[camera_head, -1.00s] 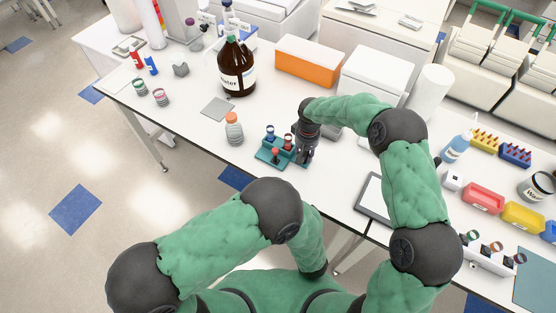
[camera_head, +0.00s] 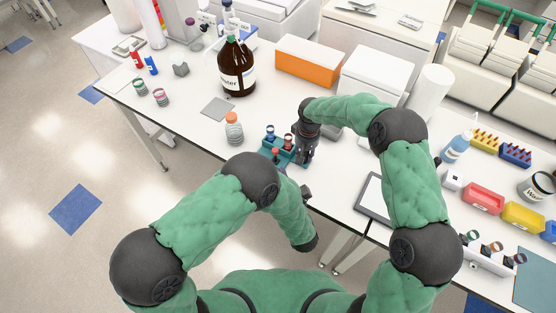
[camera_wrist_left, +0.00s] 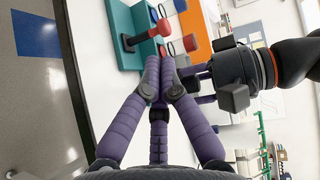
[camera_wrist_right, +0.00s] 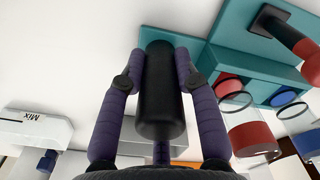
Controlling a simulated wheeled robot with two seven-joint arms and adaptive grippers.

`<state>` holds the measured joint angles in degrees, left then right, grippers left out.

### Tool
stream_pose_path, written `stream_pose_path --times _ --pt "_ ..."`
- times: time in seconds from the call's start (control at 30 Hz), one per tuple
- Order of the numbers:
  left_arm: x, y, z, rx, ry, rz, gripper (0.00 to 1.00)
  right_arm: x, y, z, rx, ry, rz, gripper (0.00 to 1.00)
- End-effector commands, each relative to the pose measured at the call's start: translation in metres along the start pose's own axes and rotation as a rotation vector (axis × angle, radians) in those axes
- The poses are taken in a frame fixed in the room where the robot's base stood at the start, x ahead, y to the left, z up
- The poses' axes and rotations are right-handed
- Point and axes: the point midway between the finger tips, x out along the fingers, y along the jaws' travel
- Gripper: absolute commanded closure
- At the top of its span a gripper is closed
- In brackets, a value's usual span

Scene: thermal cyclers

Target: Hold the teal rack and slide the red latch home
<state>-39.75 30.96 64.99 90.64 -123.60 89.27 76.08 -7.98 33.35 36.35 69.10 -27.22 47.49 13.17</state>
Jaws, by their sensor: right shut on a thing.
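The teal rack (camera_head: 298,158) stands near the table's front edge, its near part hidden by my left arm in the head view. It also shows in the left wrist view (camera_wrist_left: 122,22). The red latch (camera_head: 275,152) is a red-knobbed rod rising from a dark base on the rack; it also shows in the left wrist view (camera_wrist_left: 165,27). My right gripper (camera_wrist_right: 160,68) is shut on the rack's black handle (camera_wrist_right: 160,105). My left gripper (camera_head: 306,192) is at the table's front edge, its fingertips (camera_wrist_left: 158,68) close together, empty, pointing toward the rack and apart from the latch.
Capped tubes (camera_wrist_right: 285,97) sit in the rack beside the latch. A jar with an orange lid (camera_head: 233,130) and a brown bottle (camera_head: 237,68) stand to the left and behind. A tablet (camera_head: 374,196) lies to the right. The table's front left is mostly clear.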

Motion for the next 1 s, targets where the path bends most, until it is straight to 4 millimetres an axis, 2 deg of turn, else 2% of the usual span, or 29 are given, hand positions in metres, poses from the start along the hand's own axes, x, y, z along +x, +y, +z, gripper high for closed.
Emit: stream_pose_path --times 0.2,0.4,0.57,0.87,1.0 --pt "0.037 0.001 0.001 -0.001 -0.004 0.002 1.0 0.0 0.0 0.0 0.0 0.0 0.0 1.0" --pt "0.059 0.001 0.001 0.0 -0.002 0.001 1.0 0.0 0.0 0.0 0.0 0.0 0.0 1.0" --pt "0.066 0.0 0.001 0.001 0.0 0.001 1.0 0.0 0.0 0.0 0.0 0.0 0.0 1.0" --pt "0.067 0.0 0.0 0.001 0.0 0.0 1.0 0.0 0.0 0.0 0.0 0.0 0.0 1.0" --pt "0.072 -0.001 0.006 0.0 -0.002 0.001 1.0 0.0 0.0 0.0 0.0 0.0 0.0 1.0"
